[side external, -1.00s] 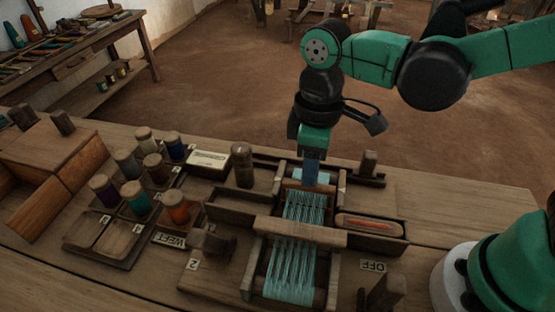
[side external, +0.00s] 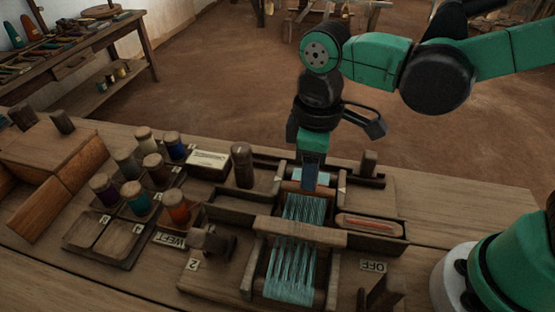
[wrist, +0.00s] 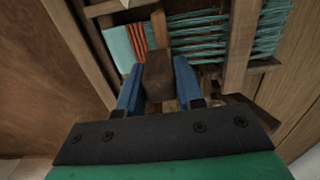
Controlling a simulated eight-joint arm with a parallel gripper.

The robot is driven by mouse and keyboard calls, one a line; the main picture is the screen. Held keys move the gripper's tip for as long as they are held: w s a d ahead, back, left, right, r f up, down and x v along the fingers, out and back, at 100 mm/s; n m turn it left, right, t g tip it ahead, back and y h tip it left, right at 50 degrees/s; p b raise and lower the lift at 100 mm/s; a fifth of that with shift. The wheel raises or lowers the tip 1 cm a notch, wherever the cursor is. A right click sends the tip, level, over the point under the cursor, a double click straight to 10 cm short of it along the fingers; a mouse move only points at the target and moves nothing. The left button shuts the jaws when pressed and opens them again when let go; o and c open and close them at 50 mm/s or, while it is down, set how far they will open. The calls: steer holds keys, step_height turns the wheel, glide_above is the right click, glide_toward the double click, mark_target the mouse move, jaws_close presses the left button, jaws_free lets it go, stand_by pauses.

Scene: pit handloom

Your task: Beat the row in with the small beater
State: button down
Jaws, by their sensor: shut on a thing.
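My gripper (side external: 311,176) is low over the back end of the small loom. In the wrist view, its two blue fingers (wrist: 158,88) are shut on a brown wooden block, seemingly the small beater's handle (wrist: 158,72). The pale blue warp (side external: 303,208) runs from there under a wooden crossbar to the front of the frame. A light blue woven strip (wrist: 119,48) with an orange band (wrist: 138,40) lies beside the block in the wrist view. The beater's lower edge is hidden, so I cannot tell whether it touches the row.
A shuttle with orange thread (side external: 368,224) lies in the tray right of the warp. An upright wooden peg (side external: 242,166) stands left of my gripper. Several thread spools (side external: 138,197) stand further left. The table's right side (side external: 460,213) is mostly clear.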

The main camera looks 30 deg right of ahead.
mark_target(306, 192)
steer(key=shift+s+a, duration=1.55)
steer(key=c, duration=0.5)
jaws_free()
steer(key=shift+r, duration=3.25)
